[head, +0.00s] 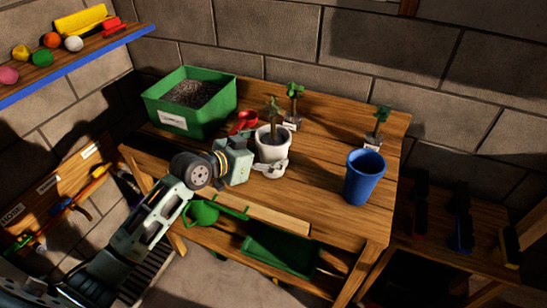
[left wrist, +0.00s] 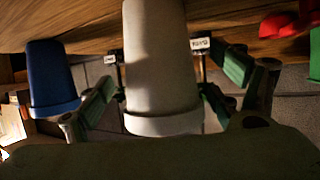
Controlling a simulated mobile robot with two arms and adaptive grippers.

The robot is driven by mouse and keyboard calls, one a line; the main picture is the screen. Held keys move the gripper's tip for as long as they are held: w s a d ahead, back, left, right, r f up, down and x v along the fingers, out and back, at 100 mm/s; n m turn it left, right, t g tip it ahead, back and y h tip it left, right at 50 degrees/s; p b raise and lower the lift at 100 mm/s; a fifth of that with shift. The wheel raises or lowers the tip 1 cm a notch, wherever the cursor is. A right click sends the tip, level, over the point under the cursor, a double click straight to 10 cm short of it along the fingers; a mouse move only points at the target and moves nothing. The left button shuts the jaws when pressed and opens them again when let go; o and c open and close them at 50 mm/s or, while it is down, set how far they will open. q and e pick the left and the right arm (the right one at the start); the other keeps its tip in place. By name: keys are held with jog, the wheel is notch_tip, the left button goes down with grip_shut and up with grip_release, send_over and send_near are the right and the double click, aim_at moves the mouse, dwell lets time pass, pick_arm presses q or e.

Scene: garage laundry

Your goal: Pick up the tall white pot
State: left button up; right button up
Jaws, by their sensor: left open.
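The tall white pot (head: 273,150) stands upright on the wooden workbench (head: 325,190) with a small green plant in it. In the left wrist view the white pot (left wrist: 160,60) appears upside down and fills the middle. My left gripper (left wrist: 165,88) is open, with one finger on each side of the pot. Gaps show beside the pot, so the fingers do not appear closed on it. In the head view my left gripper (head: 267,166) reaches the pot's near side from the left and covers part of its lower body. My right gripper is not in view.
A blue pot (head: 364,177) stands to the right. A green soil bin (head: 190,102) is at the back left, with a red object (head: 243,121) near it. Two labelled seedlings (head: 293,106) (head: 376,130) stand behind. A green watering can (head: 204,212) is below the bench top.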

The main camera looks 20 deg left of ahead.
pick_arm(q)
jog(key=x, duration=0.2)
jog(key=shift+w+d+f, duration=0.15)
jog(key=shift+w+d, duration=0.05)
jog(key=shift+w, duration=0.05)
jog(key=shift+c, duration=1.3)
jog(key=c, duration=1.1)
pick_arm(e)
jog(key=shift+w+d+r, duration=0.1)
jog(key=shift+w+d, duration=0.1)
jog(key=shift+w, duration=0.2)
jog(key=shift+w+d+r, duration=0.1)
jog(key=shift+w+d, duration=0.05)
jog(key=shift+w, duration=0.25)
